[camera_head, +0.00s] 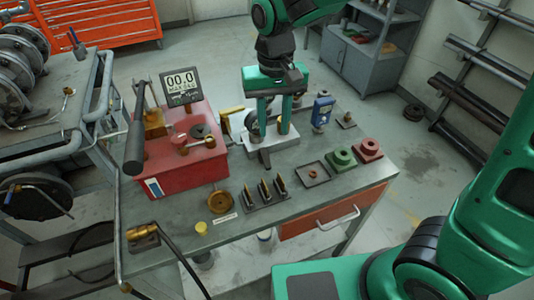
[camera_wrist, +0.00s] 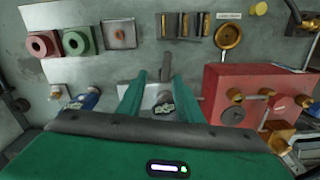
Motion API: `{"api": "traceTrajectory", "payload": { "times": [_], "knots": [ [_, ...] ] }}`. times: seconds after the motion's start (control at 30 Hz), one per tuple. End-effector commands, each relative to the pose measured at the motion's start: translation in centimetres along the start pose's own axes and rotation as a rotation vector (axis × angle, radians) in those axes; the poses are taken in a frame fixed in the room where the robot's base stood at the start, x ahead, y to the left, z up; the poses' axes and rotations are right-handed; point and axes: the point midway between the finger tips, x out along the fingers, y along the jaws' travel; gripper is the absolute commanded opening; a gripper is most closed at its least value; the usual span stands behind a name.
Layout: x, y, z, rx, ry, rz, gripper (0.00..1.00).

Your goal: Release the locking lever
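My gripper (camera_head: 271,131) points down over a pale metal block (camera_head: 258,141) at the back middle of the bench. Its two green fingers are apart, and the wrist view shows the gripper (camera_wrist: 157,88) open with a gap between them. In that gap stand a grey metal fitting (camera_wrist: 152,92) and a narrow dark grey bar (camera_wrist: 166,66). I see no finger clearly closed on either. I cannot tell for sure which part is the locking lever; the fingers hide some of the fitting in the head view.
A red pump box (camera_head: 180,165) with a long black handle (camera_head: 135,140) and gauge display (camera_head: 180,86) stands left. A blue-bodied valve (camera_head: 322,108) is close right. Green (camera_head: 342,158) and red (camera_head: 368,149) blocks, a tray (camera_head: 313,174) and a brass dish (camera_head: 220,202) lie in front.

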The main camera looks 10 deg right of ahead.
Motion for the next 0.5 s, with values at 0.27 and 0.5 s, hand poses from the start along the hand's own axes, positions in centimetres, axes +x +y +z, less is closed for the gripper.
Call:
{"api": "traceTrajectory", "payload": {
  "times": [0.27, 0.5],
  "knots": [
    [1.7, -1.8, 0.1, -0.024, -0.004, -0.001, 0.33],
    [5.8, -1.7, 0.1, -0.023, -0.006, 0.001, 0.33]
  ]
}}
